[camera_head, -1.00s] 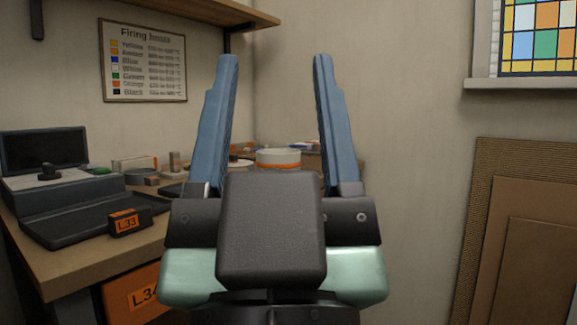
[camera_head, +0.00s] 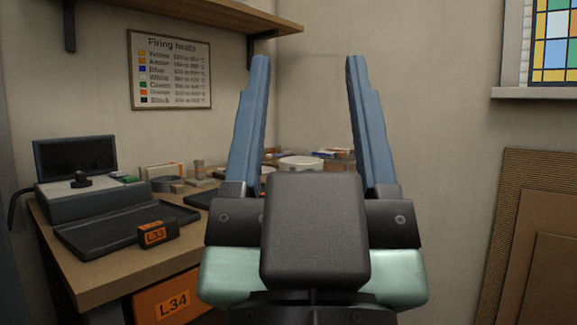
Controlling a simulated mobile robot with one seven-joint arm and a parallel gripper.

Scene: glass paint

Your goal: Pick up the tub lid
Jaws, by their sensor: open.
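A round white tub-like thing (camera_head: 301,163) stands on the far part of the workbench, seen between my fingers. Its lower part is hidden by my gripper, and I cannot tell whether its top is the tub lid. My gripper (camera_head: 307,62) is open, with its two blue fingers pointing up and nothing between them. It is in front of the bench in the picture, apart from the white thing.
The wooden workbench (camera_head: 95,280) runs along the left wall. On it are a dark device with a screen (camera_head: 75,155), a black tray (camera_head: 120,228), a block marked L33 (camera_head: 157,233) and small items. A shelf (camera_head: 225,15) hangs above. Boards (camera_head: 540,240) lean at the right.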

